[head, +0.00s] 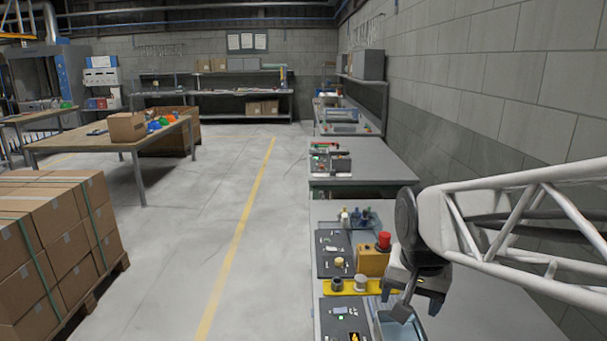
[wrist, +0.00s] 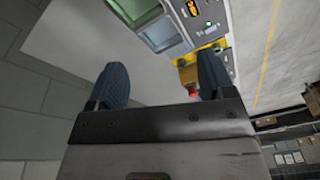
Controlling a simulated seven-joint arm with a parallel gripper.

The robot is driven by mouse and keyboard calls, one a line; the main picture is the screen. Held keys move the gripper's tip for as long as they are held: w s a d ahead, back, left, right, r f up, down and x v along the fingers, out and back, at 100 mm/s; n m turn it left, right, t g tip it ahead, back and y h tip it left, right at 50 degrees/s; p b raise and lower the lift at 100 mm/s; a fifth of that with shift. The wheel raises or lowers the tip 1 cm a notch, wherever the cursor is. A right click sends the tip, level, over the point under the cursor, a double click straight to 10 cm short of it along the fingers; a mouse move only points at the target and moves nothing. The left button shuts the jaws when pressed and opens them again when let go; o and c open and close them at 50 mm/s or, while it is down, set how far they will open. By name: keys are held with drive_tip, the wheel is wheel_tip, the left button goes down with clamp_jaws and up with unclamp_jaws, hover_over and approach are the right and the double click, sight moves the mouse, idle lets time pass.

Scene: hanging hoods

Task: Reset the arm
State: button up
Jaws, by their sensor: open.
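My gripper (head: 418,302) hangs over the near workbench (head: 480,310) at the lower right of the head view, at the end of my white truss arm. In the wrist view my gripper (wrist: 162,76) shows two dark blue fingers spread apart. Nothing is between them in its grasp. A yellow box (head: 370,263) with a red button (head: 384,240) stands on the bench, left of my gripper in the head view. The red button (wrist: 193,92) also shows by the right finger in the wrist view, partly hidden.
Dark control panels (head: 333,254) and a yellow plate (head: 350,287) with knobs lie along the bench's left side. A grey block wall (head: 500,85) runs close on the right. Stacked cartons (head: 50,245) stand left; the floor between is clear.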

drive_tip(key=s+f+n, duration=0.1)
drive_tip(key=s+n, duration=0.3)
drive_tip(key=s, duration=0.7)
drive_tip(key=shift+s, duration=0.2)
